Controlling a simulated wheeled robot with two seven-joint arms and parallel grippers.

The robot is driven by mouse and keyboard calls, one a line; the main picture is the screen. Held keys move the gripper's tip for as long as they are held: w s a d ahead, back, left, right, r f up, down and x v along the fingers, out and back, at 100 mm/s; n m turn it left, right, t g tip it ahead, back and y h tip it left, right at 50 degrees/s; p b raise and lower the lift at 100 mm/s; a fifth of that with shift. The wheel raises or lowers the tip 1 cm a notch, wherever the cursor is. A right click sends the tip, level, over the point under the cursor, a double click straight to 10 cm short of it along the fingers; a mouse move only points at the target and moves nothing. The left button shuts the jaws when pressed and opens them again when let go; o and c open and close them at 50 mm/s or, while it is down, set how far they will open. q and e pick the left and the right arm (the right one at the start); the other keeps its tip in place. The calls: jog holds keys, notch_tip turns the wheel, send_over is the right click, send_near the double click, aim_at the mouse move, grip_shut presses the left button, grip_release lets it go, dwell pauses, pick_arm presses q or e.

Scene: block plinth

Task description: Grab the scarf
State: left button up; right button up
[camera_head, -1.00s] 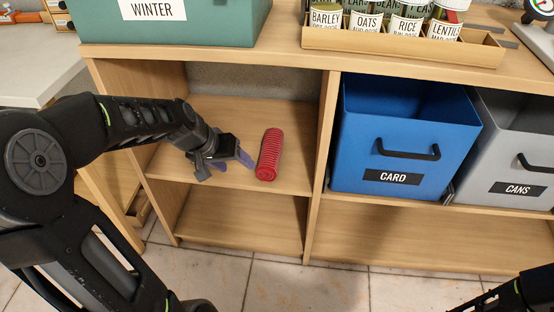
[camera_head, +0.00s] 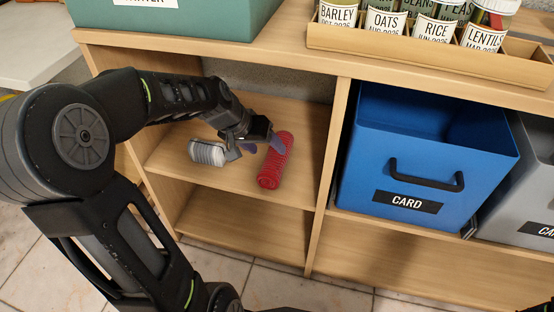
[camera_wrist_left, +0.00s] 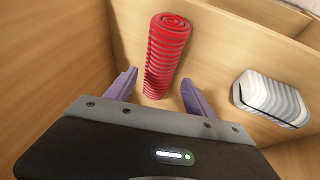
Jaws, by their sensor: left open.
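The scarf appears to be the red ribbed roll (camera_head: 273,170), lying on the middle shelf of the left bay. It also shows in the left wrist view (camera_wrist_left: 166,50), its spiral end at the top. My left gripper (camera_head: 254,149) is open at the roll. In the left wrist view its purple fingers (camera_wrist_left: 158,82) stand one on each side of the roll's near end, with gaps showing. It does not grip the roll. My right gripper is not in view.
A grey-and-white striped bundle (camera_head: 207,152) lies left of the roll on the same shelf (camera_head: 176,170). A wooden divider (camera_head: 330,160) stands close on the right. Beyond it is a blue CARD bin (camera_head: 425,150). Above are a green box (camera_head: 180,22) and a jar tray (camera_head: 420,45).

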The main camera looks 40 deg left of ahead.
aim_at(272, 154)
pick_arm(q)
jog(key=shift+w+f, duration=0.2)
jog(key=shift+f, duration=0.1)
jog(key=b+x, duration=0.3)
jog(key=x, duration=0.2)
jog(key=shift+f, duration=0.2)
jog(key=shift+c, duration=0.5)
jog(key=c, duration=1.1)
jog(key=shift+c, duration=0.2)
jog(key=shift+r, duration=0.1)
jog(key=shift+c, duration=0.2)
